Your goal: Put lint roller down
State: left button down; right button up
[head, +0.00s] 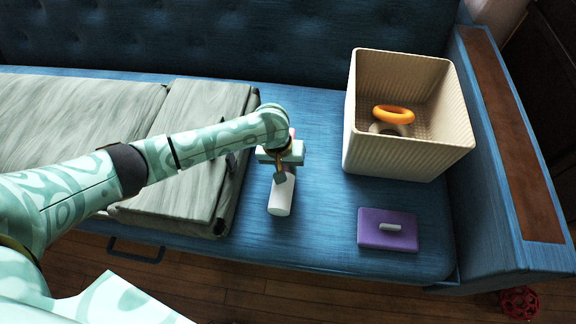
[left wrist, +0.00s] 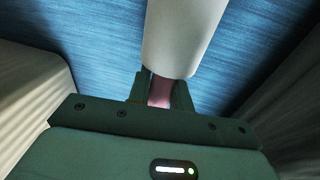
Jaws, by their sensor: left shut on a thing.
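The lint roller has a white cylinder (head: 281,195) and a pinkish handle. My left gripper (head: 281,168) is shut on the handle, over the blue sofa seat (head: 318,215). In the left wrist view the white roller (left wrist: 183,38) points away from the gripper (left wrist: 160,92), and the pink handle sits between the fingers. The roller is at or just above the seat; I cannot tell if it touches. My right gripper is not in view.
A ribbed beige bin (head: 402,155) with an orange ring (head: 393,114) inside stands to the right. A purple box (head: 375,237) with a grey handle lies in front of it. A grey folded case (head: 195,150) lies to the left. Blue seat shows clear between them.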

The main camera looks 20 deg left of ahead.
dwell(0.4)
pick_arm(q)
jog(key=c, duration=1.3)
grip_release()
jog(key=shift+f, duration=0.15)
jog(key=shift+o, duration=0.2)
